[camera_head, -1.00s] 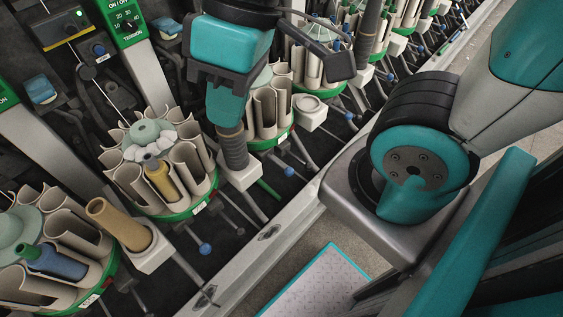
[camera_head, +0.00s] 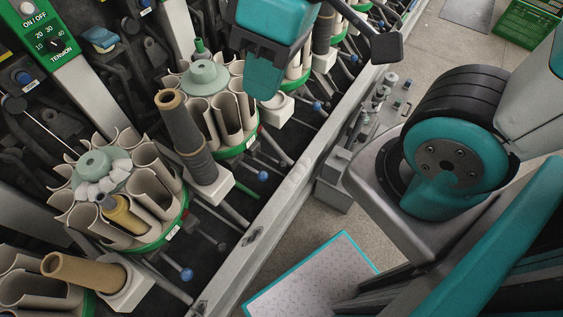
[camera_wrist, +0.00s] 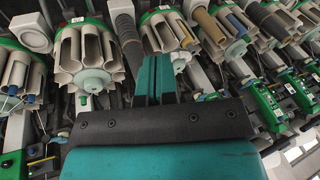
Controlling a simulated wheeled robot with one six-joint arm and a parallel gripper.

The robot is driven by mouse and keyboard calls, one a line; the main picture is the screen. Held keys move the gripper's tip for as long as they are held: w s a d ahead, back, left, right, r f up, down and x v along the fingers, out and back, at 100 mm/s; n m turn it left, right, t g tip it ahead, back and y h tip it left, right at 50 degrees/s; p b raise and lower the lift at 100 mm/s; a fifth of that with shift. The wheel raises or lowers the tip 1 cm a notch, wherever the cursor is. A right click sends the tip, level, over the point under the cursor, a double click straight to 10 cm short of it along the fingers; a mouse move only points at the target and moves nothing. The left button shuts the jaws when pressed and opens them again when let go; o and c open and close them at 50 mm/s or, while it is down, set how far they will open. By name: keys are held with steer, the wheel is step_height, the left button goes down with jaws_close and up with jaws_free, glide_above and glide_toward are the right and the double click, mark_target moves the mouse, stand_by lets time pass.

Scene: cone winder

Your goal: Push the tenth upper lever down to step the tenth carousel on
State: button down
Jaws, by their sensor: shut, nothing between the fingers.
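My gripper (camera_head: 264,92) is shut and empty, above the row of carousels at the top middle of the head view. In the wrist view its teal fingers (camera_wrist: 154,82) lie together, pointing up between two carousels. A green-rimmed carousel (camera_head: 228,152) with beige pockets is just left of and below the fingers in the head view. A nearer carousel (camera_head: 160,243) holds a yellow cone. Blue-ended levers (camera_head: 263,175) (camera_head: 186,274) stick out low along the row. I cannot tell which lever is the tenth upper one. No contact between my fingers and a lever is visible.
A dark wound bobbin (camera_head: 186,130) stands on a white peg block between the carousels. A tan tube (camera_head: 75,270) leans at lower left. A grey rail (camera_head: 275,203) edges the machine. A grey control box (camera_head: 372,118) stands beyond it.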

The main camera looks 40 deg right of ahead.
steer(key=shift+d, duration=0.15)
steer(key=m+g+h+b, duration=0.1)
steer(key=m+h+b, duration=0.2)
steer(key=m+b, duration=1.15)
glide_above(262, 173)
steer(key=f, duration=3.5)
steer(key=shift+w+d+f, duration=0.2)
steer(key=shift+w+d, duration=0.1)
steer(key=shift+d, duration=0.05)
steer(key=f+b, duration=0.6)
steer(key=f, duration=0.1)
steer(key=shift+s+a+b, duration=0.25)
steer(key=shift+s+b, duration=0.05)
steer(key=shift+b, duration=0.1)
